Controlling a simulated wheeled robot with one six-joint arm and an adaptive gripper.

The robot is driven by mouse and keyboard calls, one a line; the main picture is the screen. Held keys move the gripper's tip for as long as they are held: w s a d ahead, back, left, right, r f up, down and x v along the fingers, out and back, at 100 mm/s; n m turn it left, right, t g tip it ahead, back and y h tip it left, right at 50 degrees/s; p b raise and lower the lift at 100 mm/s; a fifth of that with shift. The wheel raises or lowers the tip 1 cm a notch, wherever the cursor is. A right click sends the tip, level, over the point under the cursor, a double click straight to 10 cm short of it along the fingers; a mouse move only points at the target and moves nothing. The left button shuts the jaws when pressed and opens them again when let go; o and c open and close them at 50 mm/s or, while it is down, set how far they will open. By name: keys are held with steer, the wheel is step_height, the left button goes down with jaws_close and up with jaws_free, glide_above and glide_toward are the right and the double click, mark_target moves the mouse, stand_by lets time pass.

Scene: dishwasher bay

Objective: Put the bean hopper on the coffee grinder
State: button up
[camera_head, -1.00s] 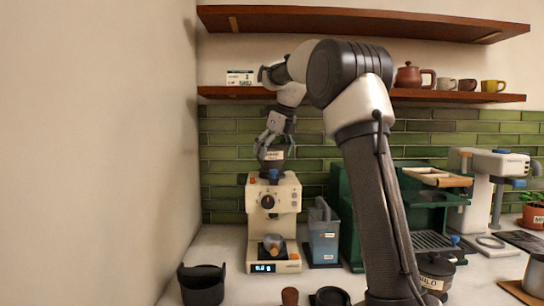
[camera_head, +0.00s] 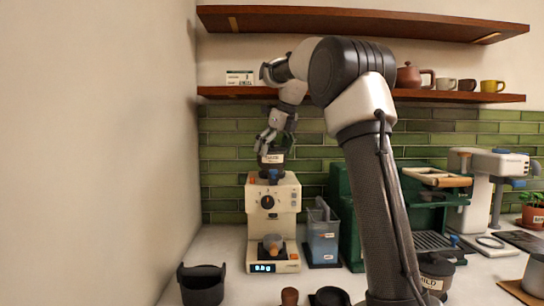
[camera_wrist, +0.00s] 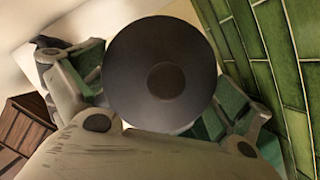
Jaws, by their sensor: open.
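The bean hopper (camera_head: 271,160), dark with a pale label, stands upright on top of the cream coffee grinder (camera_head: 284,195). Its base meets the grinder's top in the head view, though how fully it is seated is too small to tell. My gripper (camera_head: 271,146) is directly above, its open fingers around the hopper's upper part. In the wrist view the hopper's round dark lid (camera_wrist: 162,82) fills the middle, with green-padded fingers on either side. The grinder is hidden behind it there.
A grey-blue container (camera_head: 323,240) stands right of the grinder, with a green espresso machine (camera_head: 350,215) beyond it. A black cup-like holder (camera_head: 202,284) is at front left. The lower shelf (camera_head: 440,96) with a teapot and cups runs behind my arm.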

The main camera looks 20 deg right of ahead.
steer(key=v, duration=1)
steer(key=shift+r, duration=0.2)
steer(key=shift+s+n, duration=0.3)
steer(key=shift+s, duration=0.05)
steer(key=s+a+f+n, duration=0.1)
steer(key=s+f+n, duration=0.7)
steer(key=s+n, duration=0.2)
steer(key=s+a+f+n+h, duration=0.1)
steer(key=s+a+f+n, duration=0.1)
steer(key=s+f+n, duration=0.7)
steer(key=s+a+f+n, duration=0.1)
steer(key=s+f+n, duration=0.7)
steer(key=s+n, duration=0.4)
steer(key=s, duration=0.4)
steer(key=shift+s+a+f+h, duration=0.15)
steer(key=shift+s+f+h, duration=0.05)
steer(key=shift+f+h, duration=0.2)
